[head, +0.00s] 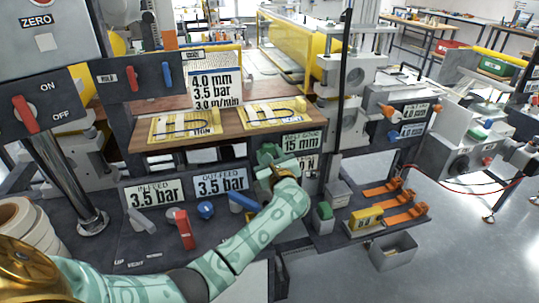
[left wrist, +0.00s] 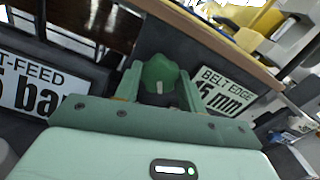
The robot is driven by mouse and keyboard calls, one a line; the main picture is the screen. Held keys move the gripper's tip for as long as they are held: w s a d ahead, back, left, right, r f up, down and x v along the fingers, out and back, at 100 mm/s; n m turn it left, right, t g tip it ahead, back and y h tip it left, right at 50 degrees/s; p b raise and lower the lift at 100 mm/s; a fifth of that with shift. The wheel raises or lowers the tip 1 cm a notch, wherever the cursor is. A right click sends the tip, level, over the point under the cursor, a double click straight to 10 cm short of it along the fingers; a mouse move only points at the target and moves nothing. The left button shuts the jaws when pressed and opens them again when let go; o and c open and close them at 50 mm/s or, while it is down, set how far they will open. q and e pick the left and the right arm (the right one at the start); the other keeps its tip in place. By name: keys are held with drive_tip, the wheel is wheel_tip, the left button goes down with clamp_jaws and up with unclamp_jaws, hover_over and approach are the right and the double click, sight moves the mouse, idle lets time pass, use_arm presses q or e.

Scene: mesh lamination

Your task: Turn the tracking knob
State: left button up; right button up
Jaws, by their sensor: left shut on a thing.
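The tracking knob, taken to be the green knob (head: 267,153), sits on the dark front panel beside the "BELT EDGE 15 mm" label (head: 302,142). In the left wrist view the green knob (left wrist: 160,72) shows a pale pointer mark facing down toward my palm. My left gripper (head: 272,168) reaches it from the front. In the left wrist view its two fingers (left wrist: 159,88) stand on either side of the knob, shut on it. The gripper hides part of the knob in the head view. My right gripper is not in view.
In-feed (head: 154,192) and out-feed (head: 221,182) displays both read 3.5 bar. A red lever (head: 184,229), a blue knob (head: 206,210) and a blue lever (head: 243,201) lie near my forearm. A wooden shelf (head: 228,128) with yellow plates overhangs the knob. Orange clamps (head: 384,188) lie right.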

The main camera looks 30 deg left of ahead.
use_arm(q)
drive_tip(key=m+p, duration=0.2)
drive_tip(key=m, duration=0.3)
drive_tip(key=shift+r+m, duration=0.15)
drive_tip(key=shift+m, duration=0.15)
drive_tip(key=m+p, duration=0.2)
drive_tip(key=m, duration=0.2)
drive_tip(key=shift+w+d, duration=0.1)
drive_tip(key=shift+d, duration=0.05)
drive_tip(key=shift+m+p, duration=0.45)
drive_tip(key=shift+m, duration=0.45)
drive_tip(key=o, duration=1)
drive_tip(key=shift+w, duration=0.1)
drive_tip(key=shift+f, duration=0.2)
